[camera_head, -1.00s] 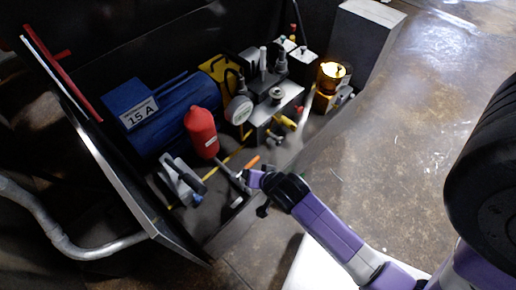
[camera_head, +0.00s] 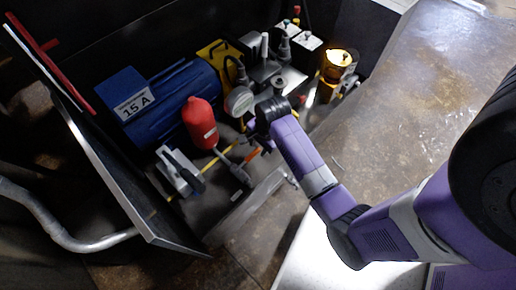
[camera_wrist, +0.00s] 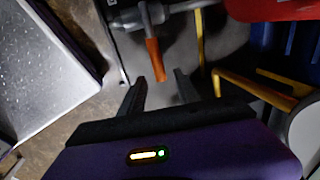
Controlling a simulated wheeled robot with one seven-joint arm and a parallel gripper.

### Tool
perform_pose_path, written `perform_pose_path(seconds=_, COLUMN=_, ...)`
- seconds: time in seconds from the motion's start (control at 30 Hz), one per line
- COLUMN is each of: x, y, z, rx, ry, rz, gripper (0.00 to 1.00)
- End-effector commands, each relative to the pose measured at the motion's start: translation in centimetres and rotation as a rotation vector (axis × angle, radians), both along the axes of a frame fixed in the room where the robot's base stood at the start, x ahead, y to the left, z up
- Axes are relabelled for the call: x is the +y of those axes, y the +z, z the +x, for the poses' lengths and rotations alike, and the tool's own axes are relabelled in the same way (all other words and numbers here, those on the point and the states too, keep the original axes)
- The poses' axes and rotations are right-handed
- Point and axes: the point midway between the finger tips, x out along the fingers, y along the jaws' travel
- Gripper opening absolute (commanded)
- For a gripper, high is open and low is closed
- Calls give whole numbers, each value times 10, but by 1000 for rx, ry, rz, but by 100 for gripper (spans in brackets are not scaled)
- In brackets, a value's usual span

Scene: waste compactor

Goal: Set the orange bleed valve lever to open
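The orange bleed valve lever (camera_wrist: 155,60) is in the upper middle of the wrist view, attached to a grey pipe fitting (camera_wrist: 150,14). Its free end points down toward the space between my fingertips. My gripper (camera_wrist: 161,85) is open, with one dark finger on each side of the lever's line, and it holds nothing. I cannot tell whether either finger touches the lever. In the head view the lever (camera_head: 250,156) is a small orange piece beside my gripper (camera_head: 254,142), partly hidden by it.
A red cylinder (camera_head: 199,122) stands left of the lever, before a blue motor (camera_head: 165,105). A pressure gauge (camera_head: 240,100) and valve block are behind my gripper. A yellow bar (camera_wrist: 255,90) lies right of the fingers.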

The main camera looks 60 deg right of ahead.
Motion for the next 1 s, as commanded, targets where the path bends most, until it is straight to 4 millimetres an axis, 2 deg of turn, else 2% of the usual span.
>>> perform_pose_path(seconds=0.03, x=0, y=-8, z=1, rx=2, ry=1, rz=0, gripper=39)
perform_pose_path(seconds=0.2, x=-1, y=-21, z=4, rx=1, ry=1, rz=0, gripper=39)
perform_pose_path(seconds=0.5, x=-1, y=-24, z=4, rx=-1, ry=2, rz=-2, gripper=39)
perform_pose_path(seconds=0.53, x=-1, y=-24, z=4, rx=-1, ry=2, rz=-2, gripper=37)
perform_pose_path(seconds=0.7, x=-1, y=-23, z=4, rx=0, ry=2, rz=-1, gripper=3)
perform_pose_path(seconds=0.73, x=-1, y=-23, z=4, rx=0, ry=2, rz=-1, gripper=0)
perform_pose_path(seconds=1.0, x=-1, y=-23, z=4, rx=0, ry=2, rz=-1, gripper=0)
